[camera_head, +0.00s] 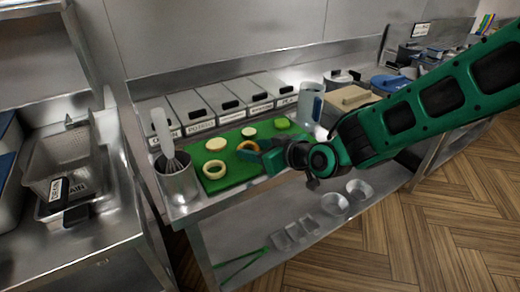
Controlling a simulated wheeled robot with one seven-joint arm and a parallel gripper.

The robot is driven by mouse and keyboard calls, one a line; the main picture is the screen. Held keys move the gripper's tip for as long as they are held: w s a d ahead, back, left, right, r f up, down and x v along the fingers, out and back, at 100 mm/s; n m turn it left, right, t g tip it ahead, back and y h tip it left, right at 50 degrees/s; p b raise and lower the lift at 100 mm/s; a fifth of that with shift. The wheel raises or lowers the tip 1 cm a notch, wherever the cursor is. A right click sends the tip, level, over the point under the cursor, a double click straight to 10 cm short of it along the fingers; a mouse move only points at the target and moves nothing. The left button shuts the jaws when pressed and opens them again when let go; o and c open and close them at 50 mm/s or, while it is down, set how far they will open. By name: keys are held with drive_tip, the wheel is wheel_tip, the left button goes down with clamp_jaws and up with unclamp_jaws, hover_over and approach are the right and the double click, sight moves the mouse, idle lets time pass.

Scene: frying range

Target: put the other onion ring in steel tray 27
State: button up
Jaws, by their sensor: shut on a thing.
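My gripper (258,154) is low over the green cutting board (235,178), shut on a golden-brown onion ring (241,146) at its tip. I cannot tell whether this ring still touches the board. A paler onion ring (205,171) lies flat on the board at the front left, apart from my gripper. No number 27 can be read on any tray. Small steel trays (298,231) sit on the lower shelf under the counter, and I cannot tell whether one of them is tray 27.
Round pale and green slices (216,144) lie on the board. A steel pot with a whisk (178,182) stands at its left, lidded bins (190,108) behind, a jug (310,100) behind right. Steel basins (66,165) with dark labelled handles stand on the left counter.

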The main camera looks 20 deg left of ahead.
drive_tip(key=o, duration=0.8)
drive_tip(key=shift+f, duration=0.1)
drive_tip(key=v, duration=1.2)
